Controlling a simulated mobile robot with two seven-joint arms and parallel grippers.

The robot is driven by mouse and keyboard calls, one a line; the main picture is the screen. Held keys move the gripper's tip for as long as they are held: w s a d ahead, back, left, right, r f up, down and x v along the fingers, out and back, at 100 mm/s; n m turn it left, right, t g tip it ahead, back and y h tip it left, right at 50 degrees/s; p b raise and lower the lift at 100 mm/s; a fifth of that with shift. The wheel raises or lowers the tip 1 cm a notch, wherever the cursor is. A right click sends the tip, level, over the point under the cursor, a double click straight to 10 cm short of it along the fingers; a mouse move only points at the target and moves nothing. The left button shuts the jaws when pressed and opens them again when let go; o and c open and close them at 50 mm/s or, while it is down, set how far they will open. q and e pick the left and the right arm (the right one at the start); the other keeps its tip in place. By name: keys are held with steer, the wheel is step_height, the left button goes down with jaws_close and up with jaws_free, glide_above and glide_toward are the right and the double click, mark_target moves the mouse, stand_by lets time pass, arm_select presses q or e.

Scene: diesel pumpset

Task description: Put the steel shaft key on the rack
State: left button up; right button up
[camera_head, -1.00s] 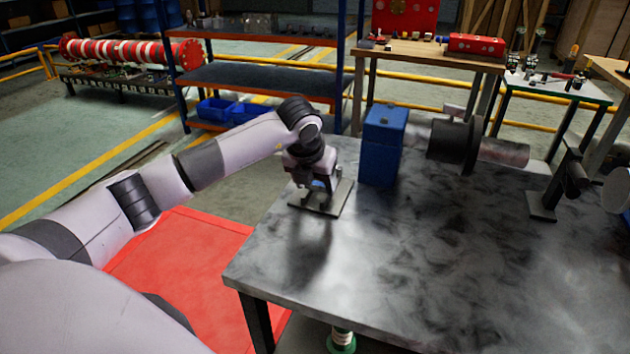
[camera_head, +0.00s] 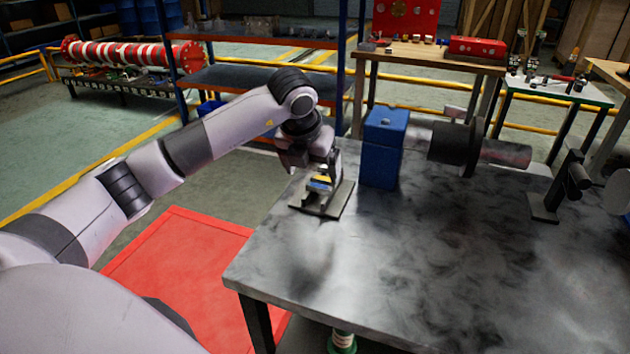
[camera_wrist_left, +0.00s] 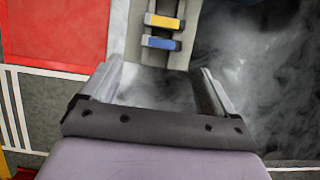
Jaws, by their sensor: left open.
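A small grey rack (camera_head: 338,198) stands on the dark metal table, with a flat base and an upright part. It holds a yellow piece and a blue piece, one beside the other; in the left wrist view the rack (camera_wrist_left: 130,48) shows with the yellow piece (camera_wrist_left: 163,21) and the blue piece (camera_wrist_left: 161,43). My left gripper (camera_head: 318,172) is close beside the rack, pointing down. In the left wrist view its fingers (camera_wrist_left: 160,76) are apart with only bare table between them. I cannot make out a steel shaft key. My right gripper is not in view.
A blue box (camera_head: 382,150) stands on the table (camera_head: 430,260) just right of the rack. A black stand (camera_head: 545,205) is at the right. The table's front and middle are clear. A red mat (camera_head: 185,265) lies on the floor.

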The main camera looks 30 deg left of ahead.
arm_select(q)
steer(key=v, duration=0.6)
steer(key=shift+s, duration=0.1)
stand_by(0.4)
